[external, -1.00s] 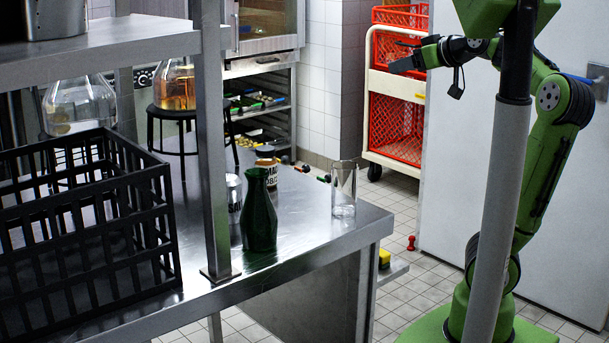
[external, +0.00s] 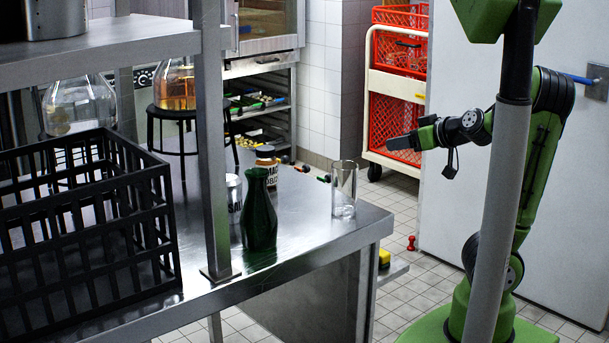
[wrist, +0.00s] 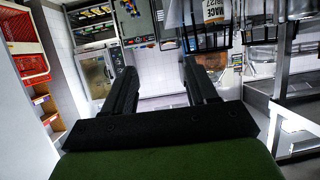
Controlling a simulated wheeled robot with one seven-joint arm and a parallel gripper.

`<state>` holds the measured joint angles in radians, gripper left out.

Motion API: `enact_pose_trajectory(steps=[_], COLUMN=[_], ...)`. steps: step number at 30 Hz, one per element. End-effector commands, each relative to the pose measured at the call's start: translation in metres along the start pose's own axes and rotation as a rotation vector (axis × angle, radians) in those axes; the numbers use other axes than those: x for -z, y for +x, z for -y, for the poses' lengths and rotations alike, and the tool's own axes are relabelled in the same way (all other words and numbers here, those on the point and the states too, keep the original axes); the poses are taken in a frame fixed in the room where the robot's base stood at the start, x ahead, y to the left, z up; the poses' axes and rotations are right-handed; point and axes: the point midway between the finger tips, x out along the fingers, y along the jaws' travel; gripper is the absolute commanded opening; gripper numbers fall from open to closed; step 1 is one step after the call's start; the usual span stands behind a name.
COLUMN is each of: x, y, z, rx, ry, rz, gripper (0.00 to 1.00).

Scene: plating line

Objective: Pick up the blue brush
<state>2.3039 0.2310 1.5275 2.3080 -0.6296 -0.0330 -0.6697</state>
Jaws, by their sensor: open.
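I cannot make out the blue brush for certain. A small blue item (external: 278,100) shows at the right end of an upper tray in the rack at the back of the external view, too small to identify. My gripper (external: 392,143) is in mid-air right of the steel table, in front of the red crates. It is open and empty. In the wrist view its two dark fingers stand apart (wrist: 158,74), with floor and wall between them and nothing held.
The steel table (external: 310,240) holds a green bottle (external: 259,215), a clear glass (external: 344,190), a labelled jar (external: 266,158) and a black crate (external: 95,222). A cart with red crates (external: 395,122) stands behind. Tiled floor between table and my base is mostly clear.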

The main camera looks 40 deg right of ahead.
Motion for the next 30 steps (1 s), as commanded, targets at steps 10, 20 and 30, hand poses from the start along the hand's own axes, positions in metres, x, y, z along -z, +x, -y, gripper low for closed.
enact_pose_trajectory(steps=[10, 20, 30], x=[-0.094, -0.178, -0.226], y=[0.039, 0.073, 0.093], z=[0.005, 0.003, 0.005], rx=[0.018, 0.009, 0.015], ry=[0.014, 0.010, 0.004], rz=[0.007, 0.010, 0.015], gripper=[0.57, 0.57, 0.57])
